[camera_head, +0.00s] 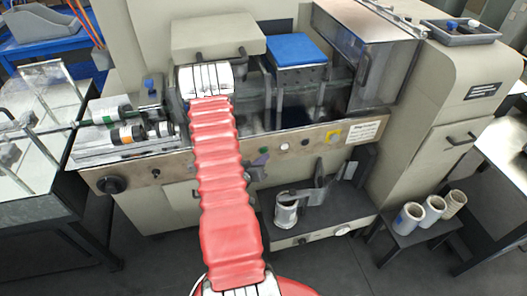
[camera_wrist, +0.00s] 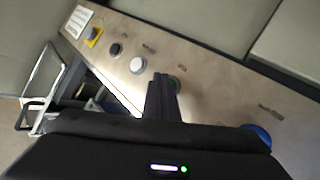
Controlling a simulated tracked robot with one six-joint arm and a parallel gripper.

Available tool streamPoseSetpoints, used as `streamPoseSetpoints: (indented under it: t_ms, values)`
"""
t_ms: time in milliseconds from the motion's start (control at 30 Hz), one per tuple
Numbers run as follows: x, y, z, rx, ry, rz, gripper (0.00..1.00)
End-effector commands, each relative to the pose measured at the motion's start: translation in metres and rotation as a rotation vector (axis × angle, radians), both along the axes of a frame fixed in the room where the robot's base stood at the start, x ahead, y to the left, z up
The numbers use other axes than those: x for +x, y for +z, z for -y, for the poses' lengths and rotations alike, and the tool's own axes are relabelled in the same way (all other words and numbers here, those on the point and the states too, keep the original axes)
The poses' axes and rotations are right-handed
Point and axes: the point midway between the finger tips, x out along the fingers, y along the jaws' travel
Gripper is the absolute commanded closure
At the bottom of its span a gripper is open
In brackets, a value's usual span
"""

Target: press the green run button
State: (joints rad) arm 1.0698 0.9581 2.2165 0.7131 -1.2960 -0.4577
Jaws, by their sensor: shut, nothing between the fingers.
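The green run button (camera_head: 264,150) sits on the front control panel (camera_head: 355,128) of the wrapper, just right of my red-sleeved arm in the head view. In the head view the arm hides part of the panel.
A white button (camera_wrist: 137,65), a black button (camera_wrist: 115,49) and a yellow-backed switch (camera_wrist: 94,37) run to the left of the green button in the wrist view. A blue button (camera_wrist: 258,134) is to its lower right. A roll holder (camera_head: 286,213) stands below the panel.

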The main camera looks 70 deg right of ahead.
Motion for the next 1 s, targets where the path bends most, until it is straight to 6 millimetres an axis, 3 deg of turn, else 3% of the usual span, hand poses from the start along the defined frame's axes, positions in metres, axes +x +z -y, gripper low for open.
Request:
streamPoseSetpoints:
  t_ms: [1000]
  values:
    - [0.0033, 0.0006, 0.0083, 0.001, 0.000, 0.000, 1.00]
